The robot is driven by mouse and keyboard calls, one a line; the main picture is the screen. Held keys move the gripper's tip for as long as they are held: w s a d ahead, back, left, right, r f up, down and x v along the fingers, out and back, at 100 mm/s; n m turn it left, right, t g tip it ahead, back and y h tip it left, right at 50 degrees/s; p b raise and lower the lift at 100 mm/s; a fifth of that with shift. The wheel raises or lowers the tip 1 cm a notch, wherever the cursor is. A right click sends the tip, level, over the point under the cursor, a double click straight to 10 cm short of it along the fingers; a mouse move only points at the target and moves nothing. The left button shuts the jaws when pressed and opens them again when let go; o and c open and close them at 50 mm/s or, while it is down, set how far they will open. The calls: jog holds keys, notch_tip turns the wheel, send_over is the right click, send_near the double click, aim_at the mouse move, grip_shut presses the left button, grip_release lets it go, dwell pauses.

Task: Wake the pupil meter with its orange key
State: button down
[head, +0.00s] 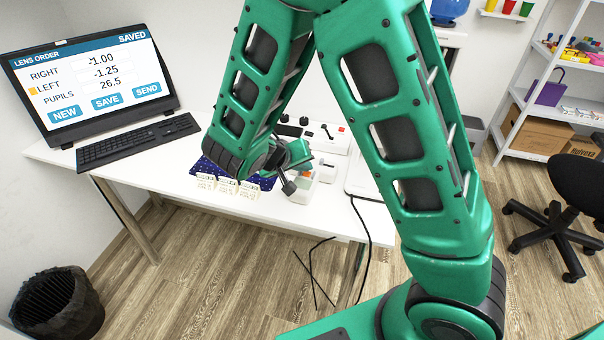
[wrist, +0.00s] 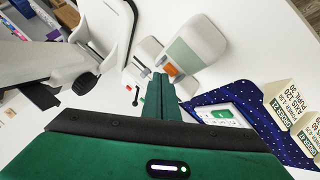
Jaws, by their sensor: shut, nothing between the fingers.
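The pupil meter (wrist: 205,40) is a pale grey-white device with a blank grey-green panel (wrist: 183,56). Its orange key (wrist: 172,70) sits at the end nearest my fingers in the wrist view. My gripper (wrist: 160,82) is shut and empty, its green fingertips close beside the orange key. I cannot tell whether they touch it. In the head view the meter (head: 302,192) is on the white table, partly hidden by my arm and hand.
A dark blue starred mat (wrist: 235,96) with printed cards (wrist: 284,100) lies beside the meter. A smaller white device (wrist: 146,52) stands close on its other side. The monitor (head: 95,85) reads LENS ORDER, SAVED, behind a keyboard (head: 138,140). A black cable hangs off the table's front edge.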

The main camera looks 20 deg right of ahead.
aim_at(304, 177)
jog(key=shift+f, duration=0.45)
dwell(0.5)
jog(key=shift+r, duration=0.9)
jog(key=shift+r, duration=2.5)
